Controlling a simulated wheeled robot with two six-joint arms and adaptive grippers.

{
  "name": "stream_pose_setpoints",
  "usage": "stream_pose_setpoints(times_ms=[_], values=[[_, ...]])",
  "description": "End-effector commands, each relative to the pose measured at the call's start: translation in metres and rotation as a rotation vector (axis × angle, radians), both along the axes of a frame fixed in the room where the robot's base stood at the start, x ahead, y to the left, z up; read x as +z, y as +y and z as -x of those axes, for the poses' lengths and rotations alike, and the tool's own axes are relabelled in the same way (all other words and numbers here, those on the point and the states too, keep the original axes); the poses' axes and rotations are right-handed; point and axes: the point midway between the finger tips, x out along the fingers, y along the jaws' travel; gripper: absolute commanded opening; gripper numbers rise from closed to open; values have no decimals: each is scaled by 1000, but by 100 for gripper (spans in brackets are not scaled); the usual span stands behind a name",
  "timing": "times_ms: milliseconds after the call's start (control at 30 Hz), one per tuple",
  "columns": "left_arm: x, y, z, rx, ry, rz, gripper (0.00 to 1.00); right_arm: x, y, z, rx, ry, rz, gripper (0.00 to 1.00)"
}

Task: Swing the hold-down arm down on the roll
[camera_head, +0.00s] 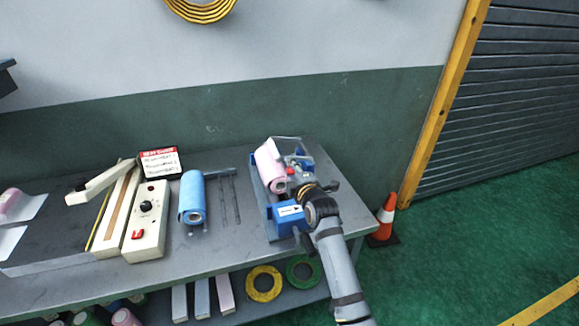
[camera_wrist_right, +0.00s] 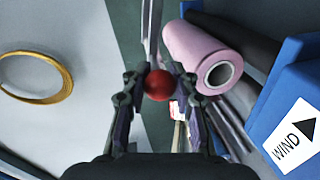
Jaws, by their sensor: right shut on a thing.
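The pink roll (camera_head: 270,167) lies on the blue winding machine (camera_head: 260,205) at the right end of the bench. In the right wrist view the roll (camera_wrist_right: 203,57) shows its hollow core, right of my fingers. My right gripper (camera_head: 293,172) is at the machine, beside the roll. In the wrist view its fingers (camera_wrist_right: 160,92) are closed around a red ball knob (camera_wrist_right: 158,85). A thin grey bar, seemingly the hold-down arm (camera_wrist_right: 152,35), runs up from the knob. The bar appears beside the roll; whether it touches is unclear. My left gripper is not in view.
A cream control box (camera_head: 147,222) and a sealer-like device (camera_head: 112,225) are farther left. A clear guard (camera_head: 290,148) rises behind my gripper. An orange cone (camera_head: 385,215) stands on the floor at right.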

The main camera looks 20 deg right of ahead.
Motion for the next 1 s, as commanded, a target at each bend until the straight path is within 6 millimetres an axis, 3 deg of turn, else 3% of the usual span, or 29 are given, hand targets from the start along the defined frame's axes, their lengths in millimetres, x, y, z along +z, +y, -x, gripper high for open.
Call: stream_pose_setpoints(times_ms=[300,800,833,1000], values=[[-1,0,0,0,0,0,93,-9,-3,0,1,-2,97,0],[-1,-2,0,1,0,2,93,-9,-4,0,0,-7,112,0],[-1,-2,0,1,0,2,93,-9,-4,0,0,-7,112,31],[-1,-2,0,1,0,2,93,-9,-4,0,0,-7,112,52]])
